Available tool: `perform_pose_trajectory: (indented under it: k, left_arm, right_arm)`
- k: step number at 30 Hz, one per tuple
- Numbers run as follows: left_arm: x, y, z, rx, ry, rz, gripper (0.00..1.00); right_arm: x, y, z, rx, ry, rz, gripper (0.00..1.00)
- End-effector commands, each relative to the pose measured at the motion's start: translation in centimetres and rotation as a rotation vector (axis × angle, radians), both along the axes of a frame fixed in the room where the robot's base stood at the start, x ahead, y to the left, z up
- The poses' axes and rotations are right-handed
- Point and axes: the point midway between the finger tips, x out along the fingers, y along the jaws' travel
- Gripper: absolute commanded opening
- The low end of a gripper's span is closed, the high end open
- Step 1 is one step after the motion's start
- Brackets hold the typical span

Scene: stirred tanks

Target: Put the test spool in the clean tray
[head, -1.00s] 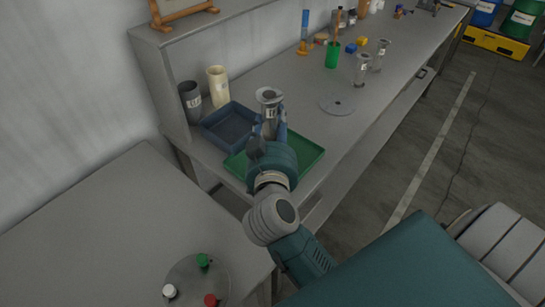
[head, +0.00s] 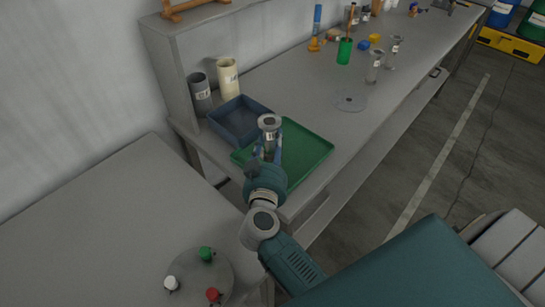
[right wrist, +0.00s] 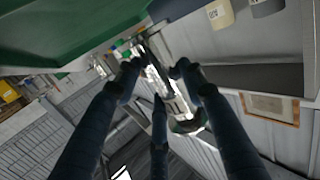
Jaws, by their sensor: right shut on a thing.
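The test spool (head: 269,123) is a metal, flanged piece with a pale label. My right gripper (head: 267,150) is shut on it and holds it upright over the left part of a green tray (head: 312,163). Whether the spool's base touches the tray is hidden by the gripper. In the right wrist view the spool (right wrist: 168,88) sits between the fingers, and the green tray (right wrist: 60,35) shows at upper left. A dark blue tray (head: 216,131) lies behind, to the left. No marking shows which tray is the clean one. My left gripper is not in view.
A grey cup (head: 200,95) and a cream cup (head: 228,80) stand behind the blue tray. A flat grey disc (head: 350,100) and two similar metal spools (head: 375,67) (head: 394,50) stand farther along the bench. A round plate (head: 195,275) with coloured knobs is at lower left.

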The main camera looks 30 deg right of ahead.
Motion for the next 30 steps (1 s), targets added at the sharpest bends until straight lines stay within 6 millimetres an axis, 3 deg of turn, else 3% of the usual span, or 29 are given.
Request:
perform_pose_trajectory:
  k: [9,22,23,24,30]
  left_arm:
    - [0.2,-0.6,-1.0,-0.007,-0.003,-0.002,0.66]
    - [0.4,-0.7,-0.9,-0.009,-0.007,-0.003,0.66]
    - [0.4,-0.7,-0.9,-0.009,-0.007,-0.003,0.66]
    - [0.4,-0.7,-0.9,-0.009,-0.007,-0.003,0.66]
    - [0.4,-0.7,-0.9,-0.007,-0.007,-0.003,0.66]
  right_arm:
    - [0.0,0.0,-4.0,-0.004,0.0,0.0,0.0]
    - [0.0,0.0,-4.6,-0.002,-0.001,0.0,0.0]
    - [0.0,0.0,-4.8,-0.001,0.0,0.0,0.42]
    - [0.0,0.0,-4.7,-0.001,-0.001,0.0,0.48]
    - [0.0,0.0,-4.7,-0.001,-0.001,0.0,0.48]
